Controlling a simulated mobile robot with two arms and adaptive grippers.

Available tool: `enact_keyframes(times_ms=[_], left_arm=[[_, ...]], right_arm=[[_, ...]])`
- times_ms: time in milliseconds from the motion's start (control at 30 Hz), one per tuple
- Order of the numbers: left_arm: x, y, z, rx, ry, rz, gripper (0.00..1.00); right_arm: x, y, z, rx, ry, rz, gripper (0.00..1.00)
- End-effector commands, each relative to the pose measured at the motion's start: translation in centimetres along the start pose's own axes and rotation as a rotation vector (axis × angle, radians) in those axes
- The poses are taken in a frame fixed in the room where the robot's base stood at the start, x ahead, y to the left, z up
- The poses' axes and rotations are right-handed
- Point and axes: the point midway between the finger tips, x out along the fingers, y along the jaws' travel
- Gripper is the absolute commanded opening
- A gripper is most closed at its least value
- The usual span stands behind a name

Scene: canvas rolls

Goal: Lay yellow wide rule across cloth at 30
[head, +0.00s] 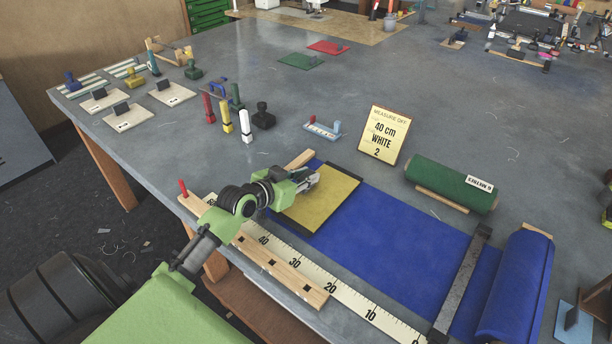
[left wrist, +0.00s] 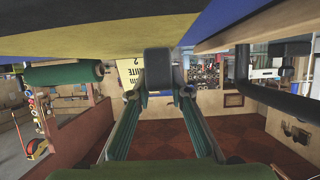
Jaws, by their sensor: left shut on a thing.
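The yellow wide rule (head: 327,203), a broad yellow plate with dark edges, is over the left end of the blue cloth (head: 400,237). Its near end is by the 30 to 40 stretch of the white scale (head: 345,298). I cannot tell whether it rests flat on the cloth. My left gripper (head: 305,180) is shut on the rule's dark handle; in the left wrist view the handle (left wrist: 158,75) sits between the fingers below the yellow face (left wrist: 100,43). The gripper hides part of the rule. My right gripper is not in view.
A blue roll (head: 515,285) and a dark metal bar (head: 463,280) are at the cloth's right end. A green roll (head: 450,185) and a yellow card (head: 384,135) reading 40 cm WHITE 2 stand behind. Markers (head: 227,115) and stamps stand at the back left.

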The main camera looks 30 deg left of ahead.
Motion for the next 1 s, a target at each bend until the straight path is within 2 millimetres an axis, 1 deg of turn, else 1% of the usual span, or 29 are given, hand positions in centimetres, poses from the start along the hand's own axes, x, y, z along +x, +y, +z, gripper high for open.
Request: enact_keyframes(times_ms=[67,433,567,600,633,1000], left_arm=[[0.0,0.0,-0.1,0.0,0.002,0.0,0.0],[0.4,-0.1,1.0,0.0,0.001,-0.001,0.0],[0.4,-0.1,1.0,-0.001,0.002,-0.001,0.0],[0.4,0.0,1.1,-0.001,-0.001,0.0,0.29],[0.4,0.0,1.1,-0.001,-0.001,0.0,0.36],[0.3,0.0,0.9,-0.001,0.0,0.0,0.36]], right_arm=[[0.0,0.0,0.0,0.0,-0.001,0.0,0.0],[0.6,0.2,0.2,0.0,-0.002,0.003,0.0],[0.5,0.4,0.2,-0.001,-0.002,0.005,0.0],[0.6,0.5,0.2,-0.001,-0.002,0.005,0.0],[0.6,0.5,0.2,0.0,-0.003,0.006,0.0],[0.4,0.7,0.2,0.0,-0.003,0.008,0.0]])
